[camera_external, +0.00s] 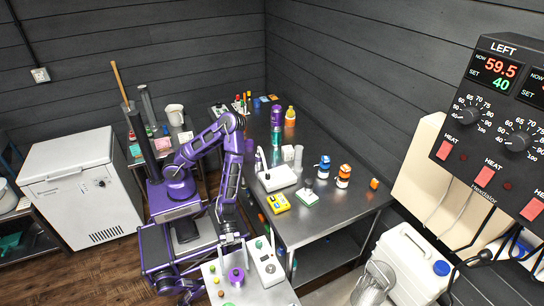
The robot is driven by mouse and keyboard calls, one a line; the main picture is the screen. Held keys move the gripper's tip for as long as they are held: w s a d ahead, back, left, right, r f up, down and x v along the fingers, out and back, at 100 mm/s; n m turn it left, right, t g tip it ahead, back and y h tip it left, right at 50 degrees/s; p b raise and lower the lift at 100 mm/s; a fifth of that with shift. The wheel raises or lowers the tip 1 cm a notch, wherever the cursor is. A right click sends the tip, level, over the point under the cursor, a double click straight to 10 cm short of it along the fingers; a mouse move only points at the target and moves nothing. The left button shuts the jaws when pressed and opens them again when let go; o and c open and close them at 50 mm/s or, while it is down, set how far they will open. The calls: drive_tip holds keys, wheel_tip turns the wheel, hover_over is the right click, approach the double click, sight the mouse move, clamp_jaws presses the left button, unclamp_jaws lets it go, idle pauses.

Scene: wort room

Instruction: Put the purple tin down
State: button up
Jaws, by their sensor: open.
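A purple tin (236,276), small and round, sits on a light grey cart top (253,291) at the bottom of the view. My gripper (232,246) points down at the back edge of this cart top. Its two fingers are spread apart with nothing seen between them. The tin appears apart from the fingers, nearer the camera; the exact height of the fingers above the surface is hard to tell.
A white handheld meter (267,264) lies right of the tin, and small coloured items lie left of it. The steel table (310,225) behind holds a yellow box (278,203), a white device (277,179) and several bottles. A white chest freezer (80,185) stands left.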

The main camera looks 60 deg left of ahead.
sight(237, 278)
drive_tip(key=x, duration=0.4)
drive_tip(key=shift+d+f, duration=0.2)
drive_tip(key=shift+d, duration=0.1)
drive_tip(key=shift+c, duration=0.3)
clamp_jaws()
